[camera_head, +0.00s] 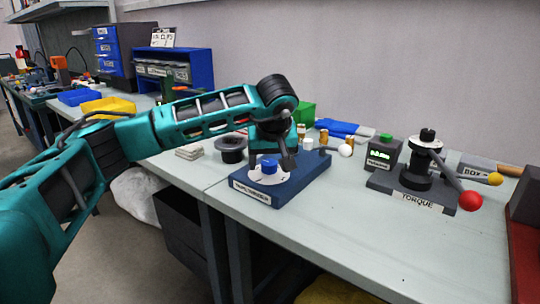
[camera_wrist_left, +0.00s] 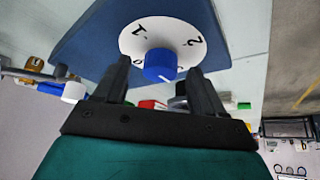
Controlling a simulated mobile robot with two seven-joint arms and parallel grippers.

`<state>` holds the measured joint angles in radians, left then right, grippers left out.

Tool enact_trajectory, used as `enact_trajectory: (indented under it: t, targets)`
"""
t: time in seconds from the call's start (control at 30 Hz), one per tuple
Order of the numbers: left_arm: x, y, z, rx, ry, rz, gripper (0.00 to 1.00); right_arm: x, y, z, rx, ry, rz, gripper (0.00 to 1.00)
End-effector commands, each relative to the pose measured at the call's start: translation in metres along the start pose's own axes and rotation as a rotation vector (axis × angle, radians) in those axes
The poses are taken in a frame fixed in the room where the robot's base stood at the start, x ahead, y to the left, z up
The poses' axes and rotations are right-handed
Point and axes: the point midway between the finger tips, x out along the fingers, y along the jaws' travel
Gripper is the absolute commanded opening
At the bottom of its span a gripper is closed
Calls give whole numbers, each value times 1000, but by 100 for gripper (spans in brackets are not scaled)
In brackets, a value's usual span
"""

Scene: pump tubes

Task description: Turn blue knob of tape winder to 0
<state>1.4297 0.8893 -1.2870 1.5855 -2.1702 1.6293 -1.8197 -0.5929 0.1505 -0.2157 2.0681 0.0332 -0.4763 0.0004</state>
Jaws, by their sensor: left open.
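The tape winder (camera_head: 300,192) is a blue box on the workbench with a white dial on top. Its blue knob (camera_head: 268,166) sits on the dial. In the left wrist view the blue knob (camera_wrist_left: 160,64) is at the middle of the white dial (camera_wrist_left: 150,32), with numerals 1 and 2 readable; other marks are partly hidden. A short white line on the knob points to the lower right. My left gripper (camera_head: 284,158) is over the dial. In the left wrist view its open fingers (camera_wrist_left: 158,72) stand either side of the knob, with gaps visible. My right gripper is not in view.
Right of the winder stand a small dark device with a green display (camera_head: 384,152) and the torque stand (camera_head: 420,180) with a red-balled lever. A black spool (camera_head: 232,150) lies left of the winder. The bench front (camera_head: 330,250) is clear.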

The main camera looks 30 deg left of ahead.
Motion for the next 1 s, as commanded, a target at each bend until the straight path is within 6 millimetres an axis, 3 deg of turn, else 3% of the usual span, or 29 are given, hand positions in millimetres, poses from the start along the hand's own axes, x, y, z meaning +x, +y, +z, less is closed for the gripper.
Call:
enact_trajectory:
  t: [0.2,0.8,0.83,1.0]
  targets:
    - [0,0,0,1,0,0,69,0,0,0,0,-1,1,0]
    - [0,0,0,0,-1,0,11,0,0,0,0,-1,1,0]
    - [0,0,0,0,0,0,38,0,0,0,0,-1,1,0]
    - [0,0,0,0,-1,0,22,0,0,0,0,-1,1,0]
